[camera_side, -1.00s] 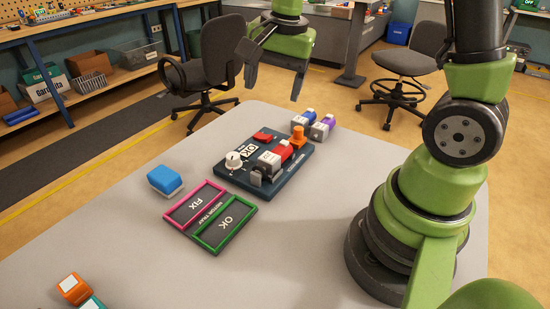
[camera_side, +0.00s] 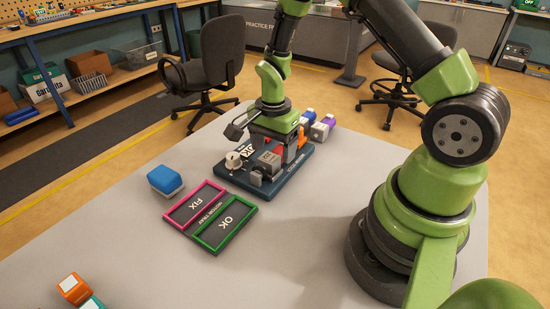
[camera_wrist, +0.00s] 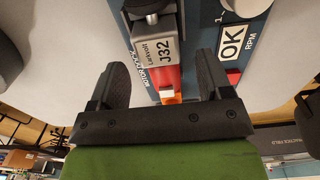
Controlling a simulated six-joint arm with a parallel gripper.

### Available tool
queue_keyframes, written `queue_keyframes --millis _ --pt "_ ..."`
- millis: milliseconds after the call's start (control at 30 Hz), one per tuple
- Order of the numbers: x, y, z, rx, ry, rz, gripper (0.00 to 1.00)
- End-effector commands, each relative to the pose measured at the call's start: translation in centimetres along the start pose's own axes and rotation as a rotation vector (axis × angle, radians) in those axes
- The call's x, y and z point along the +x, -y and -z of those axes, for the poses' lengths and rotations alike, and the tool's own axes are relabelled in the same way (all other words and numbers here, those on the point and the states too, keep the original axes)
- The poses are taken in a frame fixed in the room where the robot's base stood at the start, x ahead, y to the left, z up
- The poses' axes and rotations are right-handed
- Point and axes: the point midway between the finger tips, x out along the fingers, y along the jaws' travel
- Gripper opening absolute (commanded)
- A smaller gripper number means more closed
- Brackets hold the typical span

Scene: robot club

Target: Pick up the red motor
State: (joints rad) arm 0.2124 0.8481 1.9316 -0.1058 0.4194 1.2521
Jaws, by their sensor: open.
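The red motor (camera_side: 268,161), a red block with a grey end, lies on the dark blue test bench (camera_side: 240,187). In the wrist view the red motor (camera_wrist: 153,50) shows its pale label reading J32. My gripper (camera_wrist: 162,76) is open above the bench, with one finger on each side of the motor's red part and visible gaps between. In the side view my gripper (camera_side: 270,143) points down over the motor and hides part of its red body. Whether the fingertips are level with the motor's sides is unclear.
A motor tray (camera_side: 212,215) with FIX and OK sections lies in front. A blue block (camera_side: 164,180) stands left.

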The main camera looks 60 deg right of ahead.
Motion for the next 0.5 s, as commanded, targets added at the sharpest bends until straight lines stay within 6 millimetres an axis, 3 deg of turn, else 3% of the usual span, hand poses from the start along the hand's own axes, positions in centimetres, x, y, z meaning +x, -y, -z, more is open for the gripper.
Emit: queue_keyframes --millis 167,400,500 --pt "2.0 0.0 0.0 0.000 0.002 -0.001 0.72" --pt "2.1 0.0 0.0 0.000 0.001 0.002 0.72" --pt "2.1 0.0 0.0 0.000 0.001 0.002 0.52"
